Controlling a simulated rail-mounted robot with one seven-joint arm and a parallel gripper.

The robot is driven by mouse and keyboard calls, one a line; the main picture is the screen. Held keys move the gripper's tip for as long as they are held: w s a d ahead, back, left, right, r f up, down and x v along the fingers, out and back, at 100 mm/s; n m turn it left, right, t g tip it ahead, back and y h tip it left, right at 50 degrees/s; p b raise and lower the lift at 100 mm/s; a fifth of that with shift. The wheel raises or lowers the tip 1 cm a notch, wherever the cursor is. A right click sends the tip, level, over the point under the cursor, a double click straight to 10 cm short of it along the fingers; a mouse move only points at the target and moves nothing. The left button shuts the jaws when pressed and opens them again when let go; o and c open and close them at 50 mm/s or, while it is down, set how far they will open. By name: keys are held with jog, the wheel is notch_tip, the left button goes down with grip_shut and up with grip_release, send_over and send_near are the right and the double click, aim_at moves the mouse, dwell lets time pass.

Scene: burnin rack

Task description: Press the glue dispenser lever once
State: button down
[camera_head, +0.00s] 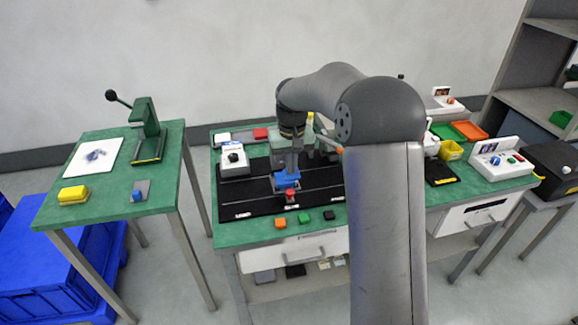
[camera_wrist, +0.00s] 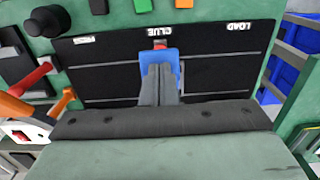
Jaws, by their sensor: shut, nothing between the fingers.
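My gripper (camera_head: 290,170) points down over the black mat, fingers together and empty. In the wrist view its closed fingertips (camera_wrist: 158,70) overlap a blue block (camera_wrist: 147,60); I cannot tell whether they touch it. The blue block (camera_head: 284,183) sits at the mat section labelled GLUE, with a red part (camera_head: 290,195) at its front edge. In the wrist view an orange handle (camera_wrist: 61,103) is at the left. I cannot tell for sure which part is the glue dispenser lever. My arm hides much of the area behind the gripper.
The black mat (camera_head: 240,196) lies on the green bench; a white box (camera_head: 234,161) stands at its left. Orange (camera_head: 280,223), green (camera_head: 303,216) and black (camera_head: 328,215) blocks line the front edge. A separate left table (camera_head: 102,204) holds a green lever press (camera_head: 147,130).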

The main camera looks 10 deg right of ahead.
jog(key=shift+f, duration=0.35)
dwell(0.3)
notch_tip(320, 180, up, 11)
jog(key=p, duration=0.8)
jog(key=shift+s, duration=0.15)
dwell(0.5)
dwell(0.3)
jog(key=s+r, duration=0.2)
jog(key=s, duration=0.7)
jog(key=s+r, duration=0.2)
jog(key=s, duration=0.7)
jog(key=s+f, duration=0.4)
jog(key=s, duration=1.2)
jog(key=shift+f+t, duration=0.2)
jog(key=shift+t, duration=0.2)
